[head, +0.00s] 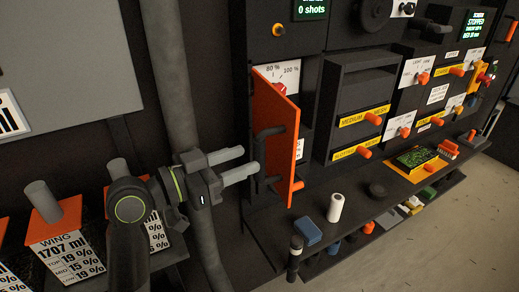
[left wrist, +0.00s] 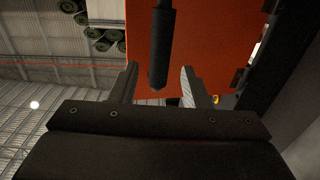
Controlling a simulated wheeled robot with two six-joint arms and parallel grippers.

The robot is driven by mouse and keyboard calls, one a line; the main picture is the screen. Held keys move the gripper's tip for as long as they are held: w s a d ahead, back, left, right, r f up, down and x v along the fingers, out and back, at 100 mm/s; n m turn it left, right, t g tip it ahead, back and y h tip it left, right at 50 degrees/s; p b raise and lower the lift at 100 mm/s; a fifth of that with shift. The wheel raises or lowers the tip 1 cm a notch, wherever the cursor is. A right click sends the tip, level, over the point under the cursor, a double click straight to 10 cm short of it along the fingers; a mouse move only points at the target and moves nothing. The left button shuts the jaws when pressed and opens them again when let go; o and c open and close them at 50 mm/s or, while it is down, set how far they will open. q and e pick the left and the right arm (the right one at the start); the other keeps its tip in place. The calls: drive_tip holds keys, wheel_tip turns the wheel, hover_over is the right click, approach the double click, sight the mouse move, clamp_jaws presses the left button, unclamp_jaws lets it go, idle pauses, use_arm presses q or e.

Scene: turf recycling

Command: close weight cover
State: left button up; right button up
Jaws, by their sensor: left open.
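The weight cover (head: 277,125) is an orange hinged panel, swung open and standing out from the dark cabinet. It has a black handle (head: 265,143) on its face. A white dial (head: 285,78) marked 80 % and 100 % shows behind it. My left gripper (head: 245,164) is open, just left of the cover near its handle. In the left wrist view the orange cover (left wrist: 205,45) fills the upper middle, and the black handle (left wrist: 160,50) hangs between the two open fingers (left wrist: 158,88). I cannot tell whether they touch it. My right gripper is not in view.
Drawers with orange knobs (head: 364,153) stand right of the cover. A grey vertical pipe (head: 172,80) rises behind my left arm. Orange-topped containers (head: 57,210) stand at lower left.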

sight(260, 154)
use_arm(q)
drive_tip(key=shift+p+x, duration=0.5)
drive_tip(key=shift+x, duration=1.95)
drive_tip(key=shift+c, duration=0.4)
clamp_jaws()
